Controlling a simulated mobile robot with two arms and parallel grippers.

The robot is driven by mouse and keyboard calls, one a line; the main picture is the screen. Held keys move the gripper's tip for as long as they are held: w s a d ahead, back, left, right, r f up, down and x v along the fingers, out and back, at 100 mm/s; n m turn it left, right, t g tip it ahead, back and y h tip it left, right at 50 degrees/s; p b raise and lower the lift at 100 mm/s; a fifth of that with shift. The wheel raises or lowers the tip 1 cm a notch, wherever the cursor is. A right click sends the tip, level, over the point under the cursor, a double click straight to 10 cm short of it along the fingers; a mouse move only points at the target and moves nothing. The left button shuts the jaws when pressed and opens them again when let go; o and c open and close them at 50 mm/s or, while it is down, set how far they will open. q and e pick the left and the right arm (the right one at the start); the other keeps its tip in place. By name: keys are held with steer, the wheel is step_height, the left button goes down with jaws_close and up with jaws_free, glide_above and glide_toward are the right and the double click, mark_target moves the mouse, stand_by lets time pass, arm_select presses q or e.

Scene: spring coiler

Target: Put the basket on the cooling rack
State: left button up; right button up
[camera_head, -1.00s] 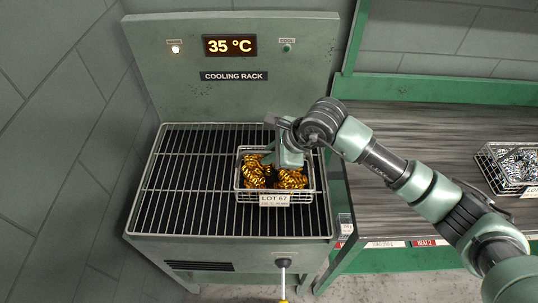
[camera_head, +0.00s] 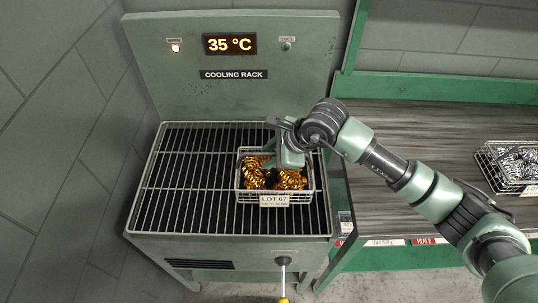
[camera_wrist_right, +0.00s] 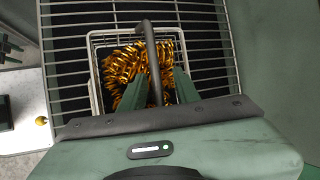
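The wire basket (camera_head: 243,194) with gold coiled springs and a "LOT 67" tag stands on the bars of the cooling rack (camera_head: 190,222), right of its middle. My right gripper (camera_head: 288,160) is over the basket, pointing down. In the right wrist view the basket (camera_wrist_right: 97,88) lies under the gripper, and its dark handle bar (camera_wrist_right: 151,50) runs between the two green fingers (camera_wrist_right: 158,84). The fingers are apart, with a gap visible beside the bar. The head view hides the fingertips. My left gripper is in neither view.
The rack's back panel (camera_head: 290,85) reads 35 °C, with a lit lamp (camera_head: 175,48) at left. A second basket (camera_head: 505,183) with silvery springs sits on the dark bench (camera_head: 400,130) at right. The rack's left half is clear. A knobbed lever (camera_head: 284,274) sticks out in front.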

steer(key=b+v, duration=0.2)
steer(key=v, duration=0.9)
steer(key=shift+s+r, duration=0.1)
